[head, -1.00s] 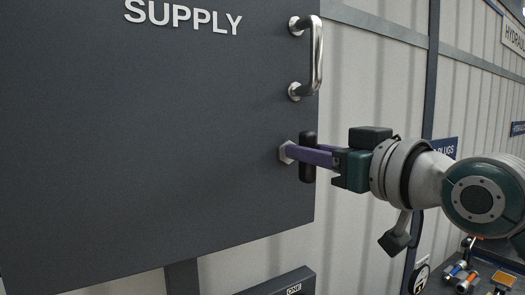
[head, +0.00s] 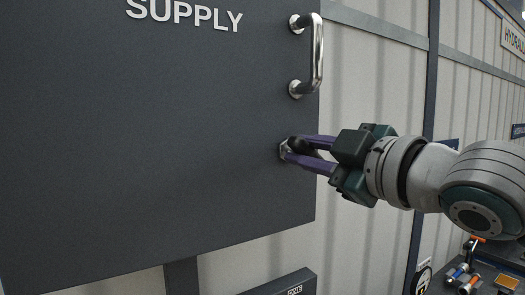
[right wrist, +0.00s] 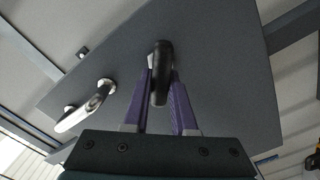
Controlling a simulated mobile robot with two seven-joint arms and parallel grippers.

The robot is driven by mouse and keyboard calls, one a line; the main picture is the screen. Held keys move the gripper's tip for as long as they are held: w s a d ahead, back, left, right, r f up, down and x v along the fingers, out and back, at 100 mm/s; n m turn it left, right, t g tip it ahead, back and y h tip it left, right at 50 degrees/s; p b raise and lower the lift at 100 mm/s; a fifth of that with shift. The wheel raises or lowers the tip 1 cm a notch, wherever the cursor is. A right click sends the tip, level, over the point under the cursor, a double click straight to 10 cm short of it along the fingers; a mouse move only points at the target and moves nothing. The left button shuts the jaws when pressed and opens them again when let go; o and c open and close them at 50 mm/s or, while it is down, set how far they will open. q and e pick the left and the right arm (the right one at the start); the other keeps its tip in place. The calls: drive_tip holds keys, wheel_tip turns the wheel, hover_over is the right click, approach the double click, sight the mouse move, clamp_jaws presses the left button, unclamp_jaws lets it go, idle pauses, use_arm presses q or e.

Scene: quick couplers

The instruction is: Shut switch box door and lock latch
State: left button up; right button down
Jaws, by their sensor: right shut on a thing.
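The dark grey switch box door (head: 150,120) fills the left of the head view, and it also shows in the right wrist view (right wrist: 225,85). I cannot tell whether it sits flush. The black latch handle (head: 298,144) is near its right edge, below the pull handle, and now lies about level. In the right wrist view the latch handle (right wrist: 161,68) is between the purple fingers. My right gripper (head: 291,150) is shut on the latch handle, its wrist rolled. My left gripper is not in view.
A shiny metal pull handle (head: 316,55) stands out from the door above the latch. A dark box (head: 285,285) is below the door. A bench with small coloured parts (head: 465,280) is at the lower right. Corrugated wall (head: 375,85) lies behind.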

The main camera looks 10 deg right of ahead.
drive_tip(key=n, duration=0.4)
drive_tip(key=shift+f+n, duration=0.15)
drive_tip(key=shift+n, duration=0.15)
drive_tip(key=shift+a+f+n, duration=0.1)
drive_tip(key=shift+f+n, duration=0.05)
drive_tip(key=shift+n, duration=1.45)
drive_tip(key=c, duration=0.7)
unclamp_jaws()
drive_tip(key=shift+s, duration=0.1)
